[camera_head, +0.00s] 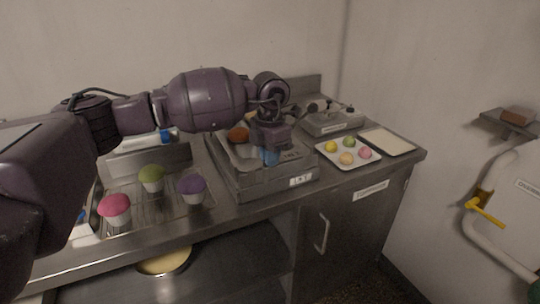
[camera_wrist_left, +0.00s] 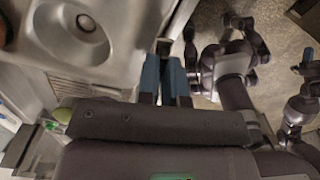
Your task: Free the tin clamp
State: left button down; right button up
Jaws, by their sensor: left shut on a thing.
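A metal tin holder (camera_head: 250,186) with a small white label stands in the middle of the counter. A grey baking tin (camera_head: 241,151) sits in it, with a brown muffin top at its back. In the wrist view the tin (camera_wrist_left: 118,42) shows a round hollow. My left gripper (camera_head: 271,157) is low at the tin's right front side. Its blue fingers (camera_wrist_left: 164,70) are shut on a small dark piece (camera_wrist_left: 163,47) at the tin's edge, which looks like the clamp's lever. The fingers hide most of it. What seems to be my right gripper (camera_wrist_left: 306,67) is small and unclear.
A tray (camera_head: 322,148) of several coloured balls, a pale board (camera_head: 389,141) and a metal device (camera_head: 331,124) are at right.

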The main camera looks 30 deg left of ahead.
pick_arm(q)
jog(key=shift+d+m, duration=0.15)
jog(key=shift+m, duration=1.15)
jog(key=c, duration=1.3)
grip_release()
jog(key=shift+o, duration=0.2)
notch_tip(320, 180, up, 11)
jog(key=p, duration=0.1)
